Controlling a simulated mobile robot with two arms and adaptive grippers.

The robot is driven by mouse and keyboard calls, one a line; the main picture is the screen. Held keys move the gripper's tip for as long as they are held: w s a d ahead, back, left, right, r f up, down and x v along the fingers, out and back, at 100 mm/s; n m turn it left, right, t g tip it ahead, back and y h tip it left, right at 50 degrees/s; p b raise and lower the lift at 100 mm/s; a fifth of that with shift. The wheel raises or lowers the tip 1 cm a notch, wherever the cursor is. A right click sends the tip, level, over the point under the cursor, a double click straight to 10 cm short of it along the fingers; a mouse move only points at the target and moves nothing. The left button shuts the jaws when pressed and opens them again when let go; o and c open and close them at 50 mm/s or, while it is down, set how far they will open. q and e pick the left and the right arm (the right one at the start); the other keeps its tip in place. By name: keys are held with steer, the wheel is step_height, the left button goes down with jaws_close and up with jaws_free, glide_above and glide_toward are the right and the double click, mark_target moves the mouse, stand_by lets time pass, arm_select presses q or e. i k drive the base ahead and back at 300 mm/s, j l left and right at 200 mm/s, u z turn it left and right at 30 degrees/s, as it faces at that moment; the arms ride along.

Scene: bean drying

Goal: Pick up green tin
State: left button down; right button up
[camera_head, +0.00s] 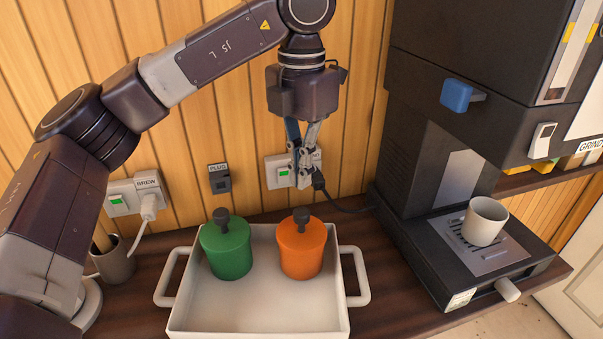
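The green tin (227,253) stands upright in the left part of a white tray (257,317), with a dark knob on its lid. An orange tin (301,252) of the same shape stands to its right in the tray, apart from it. My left gripper (302,176) points down in front of the wall, above and behind the orange tin, to the upper right of the green tin. Its fingertips look close together beside a black plug (318,181); whether they hold it is unclear. My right gripper is out of view.
A dark grinder machine (440,120) with a white cup (484,221) stands at the right. A BREW socket (131,196) with a white plug and a grey cup (115,262) are at the left. The tray's front area is clear.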

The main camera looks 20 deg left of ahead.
mark_target(234, 266)
steer(key=k, duration=1.5)
